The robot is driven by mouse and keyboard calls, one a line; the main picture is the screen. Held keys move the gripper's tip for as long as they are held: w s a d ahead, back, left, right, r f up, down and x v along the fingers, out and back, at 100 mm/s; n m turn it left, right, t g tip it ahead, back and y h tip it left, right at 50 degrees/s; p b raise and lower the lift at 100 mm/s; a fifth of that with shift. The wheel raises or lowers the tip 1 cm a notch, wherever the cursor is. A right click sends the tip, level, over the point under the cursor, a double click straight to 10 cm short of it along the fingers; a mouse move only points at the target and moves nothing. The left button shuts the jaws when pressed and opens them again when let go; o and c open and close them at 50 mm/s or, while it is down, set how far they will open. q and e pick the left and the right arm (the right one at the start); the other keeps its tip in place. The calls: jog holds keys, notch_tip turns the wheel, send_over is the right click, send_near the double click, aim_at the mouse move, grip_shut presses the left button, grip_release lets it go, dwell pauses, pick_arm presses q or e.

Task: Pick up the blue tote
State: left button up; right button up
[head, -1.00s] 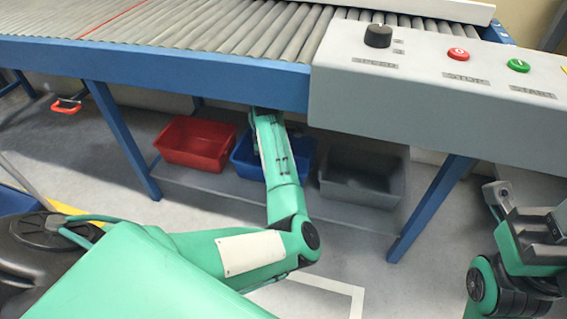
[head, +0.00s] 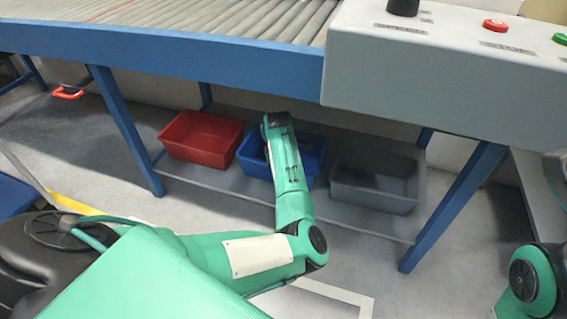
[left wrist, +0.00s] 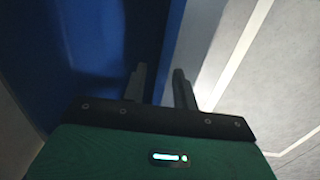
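The blue tote (head: 255,165) stands on the low shelf under the conveyor, between a red tote and a grey tote. My left forearm reaches over its middle and hides part of it. My left gripper is hidden in the head view. In the left wrist view, my left gripper (left wrist: 160,90) has its two fingers apart, with the blue tote (left wrist: 105,40) filling the left and middle. The fingers are at the tote's edge, with blue showing between them; I cannot tell whether they touch it. Only part of my right arm shows at the head view's right edge; its fingers are not visible.
The red tote (head: 203,138) and grey tote (head: 375,197) flank the blue one closely. The conveyor's blue beam (head: 180,48) and the grey control box (head: 425,80) overhang the shelf. Blue legs (head: 125,130) stand at either side. The floor in front is clear.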

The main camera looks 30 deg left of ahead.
pick_arm(q)
jog(key=f+b, duration=0.2)
jog(key=f, duration=0.1)
jog(key=a+f+b, duration=0.1)
jog(key=b, duration=0.1)
jog(key=shift+w+f, duration=0.25)
jog(key=shift+f, duration=0.15)
grip_shut()
